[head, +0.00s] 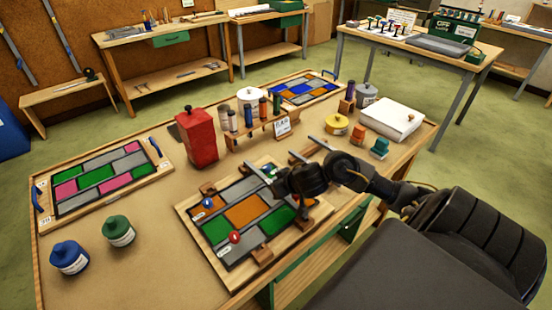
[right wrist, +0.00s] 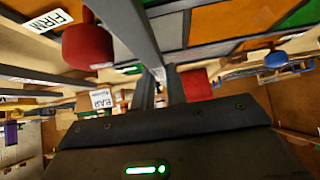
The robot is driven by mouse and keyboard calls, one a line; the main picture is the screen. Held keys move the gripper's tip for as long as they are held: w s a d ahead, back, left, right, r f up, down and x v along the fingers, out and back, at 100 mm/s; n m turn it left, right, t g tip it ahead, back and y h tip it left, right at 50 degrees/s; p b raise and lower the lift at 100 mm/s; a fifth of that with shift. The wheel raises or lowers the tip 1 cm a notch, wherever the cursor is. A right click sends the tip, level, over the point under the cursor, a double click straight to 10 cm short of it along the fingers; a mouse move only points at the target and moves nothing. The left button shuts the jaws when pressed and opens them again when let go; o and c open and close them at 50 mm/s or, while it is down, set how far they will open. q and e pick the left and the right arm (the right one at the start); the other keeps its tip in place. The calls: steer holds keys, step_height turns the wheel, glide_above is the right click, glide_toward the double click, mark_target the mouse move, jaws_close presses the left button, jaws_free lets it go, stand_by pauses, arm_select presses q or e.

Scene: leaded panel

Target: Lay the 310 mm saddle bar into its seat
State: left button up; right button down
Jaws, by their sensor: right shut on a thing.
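The leaded panel (head: 245,210), with orange, green and grey glass, lies in a wooden frame at the table's front middle. Wooden blocks (head: 262,255) stand along its edges. A blue knob (head: 207,203) and a red knob (head: 235,237) sit on it. My right gripper (head: 276,184) is over the panel's far right part, shut on a grey bar (head: 258,172). In the right wrist view the bar (right wrist: 128,24) runs out from the fingers over the glass, beside a red knob (right wrist: 88,42) labelled FIRM. The gripper hides the bar's other end and its seat. My left gripper is not in view.
A second grey bar (head: 303,159) lies just beyond my gripper. A red canister (head: 197,138), a wooden rack of rods (head: 258,135), a yellow tin (head: 336,124) and a white box (head: 393,119) stand behind. Another panel (head: 100,178) lies left. The front left tabletop is clear beside two jars.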

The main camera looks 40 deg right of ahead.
mark_target(292, 203)
steer(key=shift+r+p, duration=0.1)
steer(key=shift+p, duration=0.75)
stand_by(1.1)
steer(key=shift+f+b, duration=0.9)
steer(key=shift+f, duration=0.25)
steer(key=c, duration=1.4)
jaws_free()
steer(key=shift+o, duration=0.3)
steer(key=shift+f, duration=0.1)
steer(key=p+v, duration=0.4)
steer(key=v, duration=0.7)
